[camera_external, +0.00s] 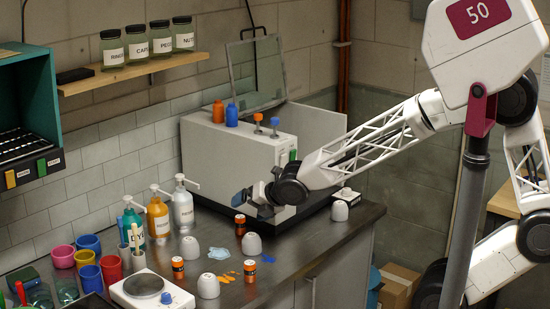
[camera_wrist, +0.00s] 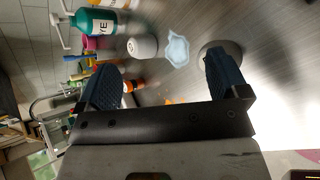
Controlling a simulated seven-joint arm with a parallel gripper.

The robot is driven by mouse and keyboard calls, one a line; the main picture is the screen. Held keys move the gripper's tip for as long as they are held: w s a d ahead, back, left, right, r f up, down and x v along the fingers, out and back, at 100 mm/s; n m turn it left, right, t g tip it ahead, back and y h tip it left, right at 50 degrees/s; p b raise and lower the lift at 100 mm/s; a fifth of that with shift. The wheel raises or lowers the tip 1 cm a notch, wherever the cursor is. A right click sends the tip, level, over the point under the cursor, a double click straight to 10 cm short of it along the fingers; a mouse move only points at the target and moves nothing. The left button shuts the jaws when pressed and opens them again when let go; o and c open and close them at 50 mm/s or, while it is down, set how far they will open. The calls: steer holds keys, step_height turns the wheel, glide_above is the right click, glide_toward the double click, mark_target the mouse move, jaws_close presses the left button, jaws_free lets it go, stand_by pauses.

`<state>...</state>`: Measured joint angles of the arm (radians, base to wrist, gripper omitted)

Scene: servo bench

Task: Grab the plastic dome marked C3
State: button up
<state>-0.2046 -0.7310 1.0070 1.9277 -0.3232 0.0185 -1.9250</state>
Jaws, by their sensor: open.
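Several pale plastic domes stand on the metal bench: one at the left (camera_external: 190,248), one at the front (camera_external: 208,286), one in the middle (camera_external: 251,244) and one at the right (camera_external: 340,210). Their marks are too small to read, so I cannot tell which is C3. My gripper (camera_external: 254,199) is open and empty above the bench, behind the middle dome. In the wrist view my gripper's fingers (camera_wrist: 165,82) are spread wide. A pale dome (camera_wrist: 142,46) lies beyond the left finger, and a greyish rounded shape (camera_wrist: 234,50) is partly hidden behind the right finger.
Orange-and-black cylinders (camera_external: 178,268) stand among the domes. Light blue (camera_external: 219,253), dark blue (camera_external: 268,259) and orange (camera_external: 225,278) spills lie there. Pump bottles (camera_external: 157,214) stand behind. A white scale (camera_external: 145,288) and coloured cups (camera_external: 88,244) are at left. A grey box (camera_external: 225,155) stands behind my gripper.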

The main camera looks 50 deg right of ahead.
mark_target(192, 247)
steer(key=w+a+f+n+y, duration=0.1)
steer(key=a+f+n, duration=0.2)
steer(key=n, duration=0.1)
steer(key=w+a+f+n+t+y, duration=0.1)
steer(key=w+a+f+n, duration=0.1)
steer(key=a+f+n, duration=0.1)
steer(key=w+a+f+n+y, duration=0.2)
steer(key=a+n, duration=0.2)
steer(key=n, duration=0.2)
steer(key=shift+f+t, duration=0.4)
steer(key=shift+w, duration=0.1)
steer(key=shift+x, duration=1.2)
steer(key=shift+w+f, duration=0.1)
steer(key=shift+x, duration=2.5)
steer(key=c, duration=1)
